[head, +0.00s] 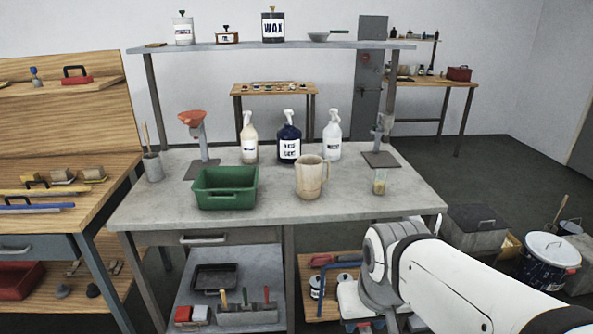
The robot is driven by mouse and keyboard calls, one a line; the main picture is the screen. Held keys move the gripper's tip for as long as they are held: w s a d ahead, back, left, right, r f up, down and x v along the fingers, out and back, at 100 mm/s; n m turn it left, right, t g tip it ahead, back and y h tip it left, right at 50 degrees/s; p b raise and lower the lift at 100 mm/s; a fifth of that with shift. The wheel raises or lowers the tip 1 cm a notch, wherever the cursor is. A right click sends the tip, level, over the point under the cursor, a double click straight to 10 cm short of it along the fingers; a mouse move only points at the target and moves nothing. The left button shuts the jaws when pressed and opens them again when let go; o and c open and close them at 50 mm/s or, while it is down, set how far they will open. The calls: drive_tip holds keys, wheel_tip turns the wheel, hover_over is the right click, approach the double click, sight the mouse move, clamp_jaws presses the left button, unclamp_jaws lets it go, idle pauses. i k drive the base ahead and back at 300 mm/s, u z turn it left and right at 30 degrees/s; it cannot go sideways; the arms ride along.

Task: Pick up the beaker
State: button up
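The beaker (311,179) looks to be the beige, jug-like vessel with a handle on its right side. It stands upright on the grey workbench (270,213), near the middle, to the right of a green bin (225,188). A much smaller clear vessel (380,183) with yellowish contents stands farther right, near the bench's right side. My white arm reaches in from the lower right, in front of the bench's right corner and apart from the beaker. My gripper cannot be made out in the head view.
Three spray bottles (289,140) stand behind the beaker. A stand with an orange funnel (192,118) is at left, another stand (381,150) at right. A cup with a stick (152,166) is at the far left. The bench front around the beaker is clear. An overhead shelf (270,46) spans the bench.

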sight(381, 175)
drive_tip(key=z, duration=0.35)
drive_tip(key=i, duration=1.45)
drive_tip(key=z, duration=0.8)
